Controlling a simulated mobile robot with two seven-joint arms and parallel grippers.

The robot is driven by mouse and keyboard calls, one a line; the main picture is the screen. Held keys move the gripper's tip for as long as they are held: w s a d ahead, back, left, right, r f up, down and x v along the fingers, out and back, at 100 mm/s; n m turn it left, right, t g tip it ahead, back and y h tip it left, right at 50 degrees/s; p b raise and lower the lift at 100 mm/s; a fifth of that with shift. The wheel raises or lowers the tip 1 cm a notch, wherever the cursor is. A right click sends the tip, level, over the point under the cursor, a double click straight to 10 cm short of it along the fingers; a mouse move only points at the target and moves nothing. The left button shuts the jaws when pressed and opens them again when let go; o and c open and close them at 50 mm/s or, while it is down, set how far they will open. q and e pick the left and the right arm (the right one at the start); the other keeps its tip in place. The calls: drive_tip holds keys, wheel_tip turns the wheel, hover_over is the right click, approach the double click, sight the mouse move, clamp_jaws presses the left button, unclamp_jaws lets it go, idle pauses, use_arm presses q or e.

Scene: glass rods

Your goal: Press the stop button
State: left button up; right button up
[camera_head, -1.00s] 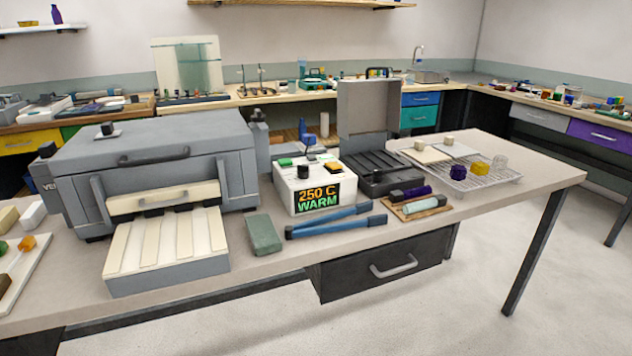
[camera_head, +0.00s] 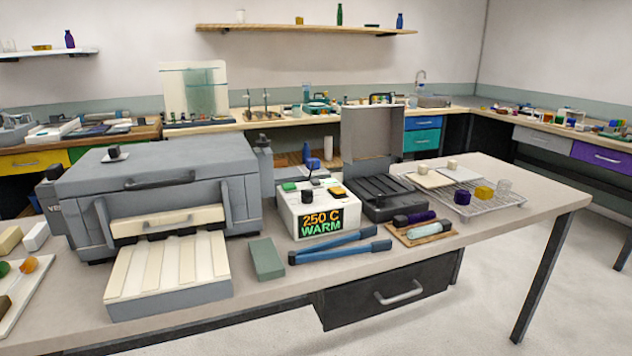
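A white control box (camera_head: 292,213) stands on the table right of a grey kiln-like unit (camera_head: 160,178). Its front display (camera_head: 322,221) reads "250 C WARM" in orange and green. No label reads clearly enough to tell which is the stop button. Neither of my grippers is in view.
Blue tongs (camera_head: 340,246) and a grey-green block (camera_head: 267,259) lie in front of the box. A dark open-lidded case (camera_head: 385,192) stands right of it. A wire rack (camera_head: 480,197) with small coloured pieces is farther right. The table's right end is mostly clear.

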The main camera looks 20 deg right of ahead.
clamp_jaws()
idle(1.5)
